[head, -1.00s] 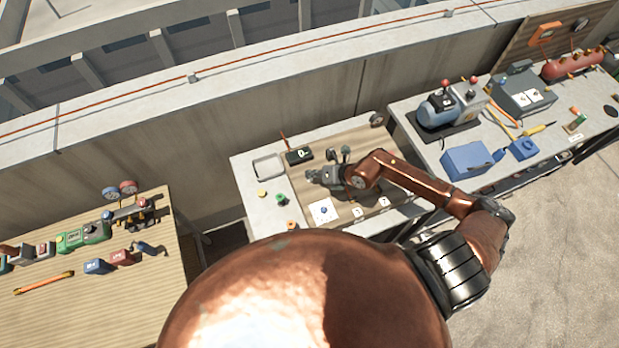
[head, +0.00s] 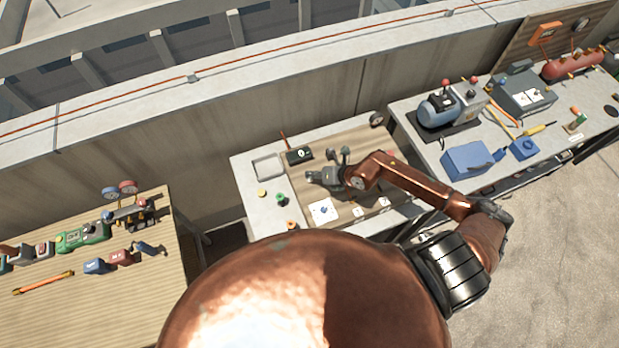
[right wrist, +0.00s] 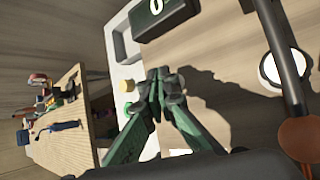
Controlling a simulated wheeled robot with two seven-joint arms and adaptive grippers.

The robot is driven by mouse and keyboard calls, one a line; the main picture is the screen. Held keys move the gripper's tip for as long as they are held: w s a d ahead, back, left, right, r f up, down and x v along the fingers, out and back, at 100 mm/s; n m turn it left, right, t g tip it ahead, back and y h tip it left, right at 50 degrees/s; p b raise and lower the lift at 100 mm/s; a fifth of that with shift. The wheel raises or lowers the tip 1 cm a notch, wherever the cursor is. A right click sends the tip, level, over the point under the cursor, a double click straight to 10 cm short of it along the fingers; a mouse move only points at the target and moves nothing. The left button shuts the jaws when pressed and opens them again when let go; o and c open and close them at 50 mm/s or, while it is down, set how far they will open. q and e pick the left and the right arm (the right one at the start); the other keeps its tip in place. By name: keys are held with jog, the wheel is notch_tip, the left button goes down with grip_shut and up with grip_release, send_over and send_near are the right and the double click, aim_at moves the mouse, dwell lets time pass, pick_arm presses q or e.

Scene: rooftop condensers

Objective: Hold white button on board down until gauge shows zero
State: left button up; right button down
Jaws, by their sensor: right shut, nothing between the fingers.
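The wooden board (head: 352,140) lies on the middle table. My right gripper (head: 312,177) is low over the board, just nearer than the gauge. Its fingers (right wrist: 158,78) are shut and empty. No white button shows at the fingertips; whether one is under them is hidden. My left gripper is not in view.
A grey tray (head: 268,167) and yellow button-like piece (head: 262,193) lie left of the board. White plates (head: 322,210) sit along its near edge. Tool tables stand left (head: 60,300) and right (head: 425,150). A wall runs behind.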

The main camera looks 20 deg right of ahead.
aim_at(312, 179)
jog(key=shift+f+b, duration=0.3)
jog(key=shift+f, duration=0.3)
dwell(1.9)
dwell(1.7)
jog(key=shift+r+p, duration=1)
notch_tip(312, 179, up, 5)
jog(key=p, duration=0.5)
jog(key=shift+r, duration=0.1)
jog(key=shift+d, duration=0.1)
